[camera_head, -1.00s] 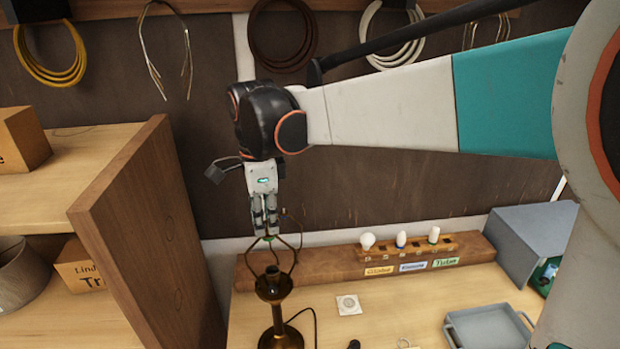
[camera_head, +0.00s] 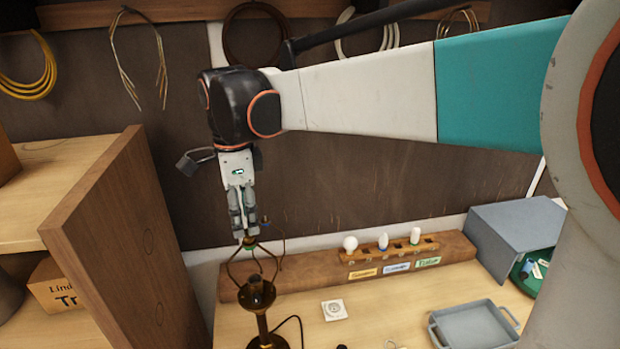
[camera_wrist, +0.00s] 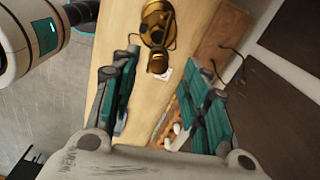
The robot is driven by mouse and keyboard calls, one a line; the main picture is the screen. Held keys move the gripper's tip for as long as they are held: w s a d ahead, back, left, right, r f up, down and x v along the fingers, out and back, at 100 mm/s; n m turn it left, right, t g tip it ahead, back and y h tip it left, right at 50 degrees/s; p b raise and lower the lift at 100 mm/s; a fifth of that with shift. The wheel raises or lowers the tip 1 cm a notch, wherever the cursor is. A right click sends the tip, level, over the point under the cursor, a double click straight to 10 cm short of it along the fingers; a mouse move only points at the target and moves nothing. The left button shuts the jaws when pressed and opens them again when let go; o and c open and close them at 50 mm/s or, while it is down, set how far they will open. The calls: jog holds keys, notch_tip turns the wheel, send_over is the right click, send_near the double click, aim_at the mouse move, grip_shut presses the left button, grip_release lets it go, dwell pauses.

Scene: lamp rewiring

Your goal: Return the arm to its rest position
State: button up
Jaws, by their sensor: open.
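My gripper (camera_head: 247,238) hangs pointing down from my arm, right at the top of the lamp's wire harp (camera_head: 232,275). Whether the fingertips touch the harp, I cannot tell. The brass lamp (camera_head: 258,297) stands upright on the workbench below, with a dark cord at its right. In the wrist view my gripper (camera_wrist: 162,58) shows its two teal-padded fingers spread wide, with nothing held between them. The brass lamp (camera_wrist: 156,28) shows beyond the fingertips in that view.
A wooden bulb rack (camera_head: 400,262) with three white bulbs stands at the bench's back. A grey tray (camera_head: 470,325) and grey box (camera_head: 515,235) are at the right. A wooden shelf unit (camera_head: 115,230) rises close at left. Wire coils (camera_head: 255,35) hang on the wall.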

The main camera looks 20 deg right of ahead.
notch_tip(320, 180, up, 8)
jog(key=s+d+f+n+t+b, duration=0.2)
jog(key=s+f+n+b, duration=0.3)
jog(key=f, duration=0.8)
jog(key=s+d+f+n+t+b, duration=0.2)
jog(key=s+d+f+n+b, duration=0.3)
jog(key=f+b, duration=0.7)
jog(key=s+d+f+n+t+b, duration=0.3)
jog(key=s+f+n+b, duration=0.4)
jog(key=f, duration=0.8)
jog(key=shift+s+d+n+b, duration=0.15)
jog(key=shift+d+n+b, duration=0.55)
jog(key=shift+n+b, duration=0.15)
